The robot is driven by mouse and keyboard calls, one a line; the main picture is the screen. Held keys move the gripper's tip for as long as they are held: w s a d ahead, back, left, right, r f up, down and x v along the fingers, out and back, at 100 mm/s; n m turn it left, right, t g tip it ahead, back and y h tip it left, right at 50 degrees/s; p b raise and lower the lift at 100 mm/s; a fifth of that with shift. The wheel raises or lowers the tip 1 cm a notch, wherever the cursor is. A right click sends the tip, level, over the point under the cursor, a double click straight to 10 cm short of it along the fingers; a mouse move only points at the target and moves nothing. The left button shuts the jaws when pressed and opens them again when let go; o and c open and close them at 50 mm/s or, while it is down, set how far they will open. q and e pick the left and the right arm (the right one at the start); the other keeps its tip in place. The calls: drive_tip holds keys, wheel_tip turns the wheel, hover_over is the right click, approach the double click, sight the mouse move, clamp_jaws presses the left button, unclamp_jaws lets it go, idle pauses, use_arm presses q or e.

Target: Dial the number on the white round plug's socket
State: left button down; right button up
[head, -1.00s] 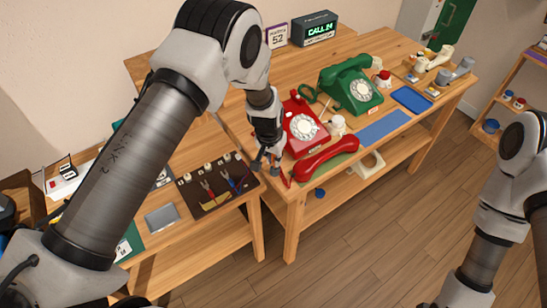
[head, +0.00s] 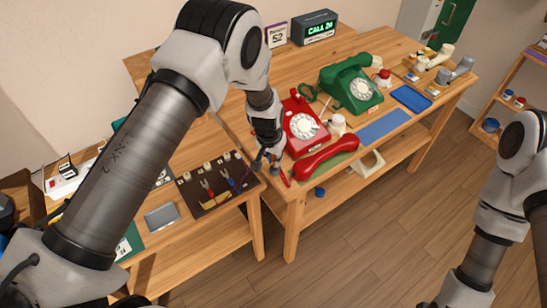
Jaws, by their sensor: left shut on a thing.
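The red rotary phone (head: 302,122) stands on the workbench with its dial facing up. Its red handset (head: 327,158) lies off the cradle at the bench's front edge. A green rotary phone (head: 352,86) stands behind and to the right, handset on top. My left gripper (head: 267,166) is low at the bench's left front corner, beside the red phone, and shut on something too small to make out. A thin red item (head: 285,178) shows right next to its fingers. A dark board (head: 215,188) holds small white pieces and coloured leads. I cannot pick out the white round plug or read its number.
A lit sign (head: 314,28) and a "52" calendar (head: 276,35) stand at the back. A white cup-like item (head: 338,124) is close to the red phone. A blue mat (head: 384,127) lies bare at the front. A wooden tray (head: 438,70) holds loose parts at the far right.

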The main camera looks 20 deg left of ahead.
use_arm(q)
drive_tip(key=shift+f+b, duration=0.6)
drive_tip(key=shift+f, duration=0.45)
drive_tip(key=c, duration=1.1)
unclamp_jaws()
drive_tip(key=shift+o, duration=0.2)
wheel_tip(320, 180, up, 12)
drive_tip(key=s, duration=0.2)
drive_tip(key=shift+a, duration=0.2)
